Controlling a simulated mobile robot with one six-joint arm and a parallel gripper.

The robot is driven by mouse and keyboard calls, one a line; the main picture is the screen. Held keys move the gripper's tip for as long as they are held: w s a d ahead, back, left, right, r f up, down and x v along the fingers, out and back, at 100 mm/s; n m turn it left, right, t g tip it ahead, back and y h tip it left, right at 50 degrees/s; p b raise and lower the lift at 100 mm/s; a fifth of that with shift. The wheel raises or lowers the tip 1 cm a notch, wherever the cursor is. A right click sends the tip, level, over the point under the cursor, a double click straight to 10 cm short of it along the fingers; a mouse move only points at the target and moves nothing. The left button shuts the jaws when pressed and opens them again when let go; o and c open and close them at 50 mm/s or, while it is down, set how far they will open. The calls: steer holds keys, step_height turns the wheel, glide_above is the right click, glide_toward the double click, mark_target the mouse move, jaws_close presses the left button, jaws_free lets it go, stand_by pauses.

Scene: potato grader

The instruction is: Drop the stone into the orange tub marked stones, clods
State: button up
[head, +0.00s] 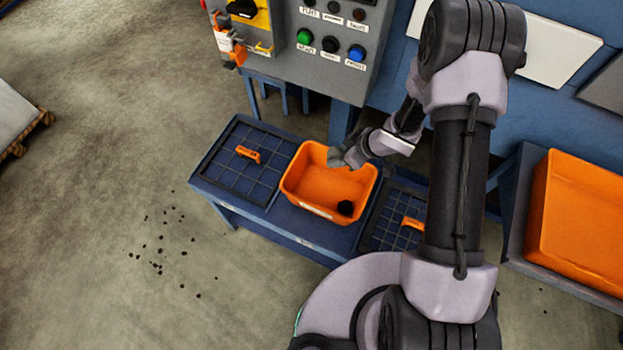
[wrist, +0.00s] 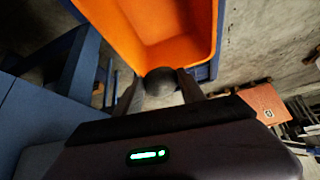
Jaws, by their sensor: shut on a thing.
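The orange tub (head: 300,180) sits on a blue bench between two dark grid panels, with a pale label on its front. A dark lump (head: 345,208) lies inside it at the front right. My gripper (head: 345,158) is at the tub's back rim. In the wrist view my gripper (wrist: 160,86) is shut on a round grey stone (wrist: 159,80), held between the two fingertips. The tub's orange wall (wrist: 190,50) shows just beyond the stone. The label's words are too small to read.
The grid panels with orange handles stand left (head: 236,172) and right (head: 385,225) of the tub. A control box (head: 325,65) with buttons rises behind. A larger orange container (head: 580,220) is at the right. Dark crumbs (head: 160,250) lie on the open floor at left.

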steer(key=shift+w+a+f, duration=0.1)
steer(key=shift+w+a, duration=0.1)
steer(key=shift+a, duration=0.1)
steer(key=shift+d+f+b, duration=0.15)
steer(key=shift+f+b, duration=0.05)
steer(key=shift+b, duration=0.25)
steer(key=f+b, duration=0.2)
steer(key=b, duration=0.1)
steer(key=f+b, duration=0.2)
steer(key=f, duration=0.1)
steer(key=shift+s+d+f+b, duration=0.1)
steer(key=shift+s+d+b, duration=0.1)
steer(key=shift+b, duration=0.2)
steer(key=o, duration=1.6)
steer(key=shift+c, duration=0.2)
steer(key=p+v, duration=0.7)
steer(key=v, duration=1)
steer(key=shift+s+d+p, duration=0.2)
steer(key=shift+p, duration=0.15)
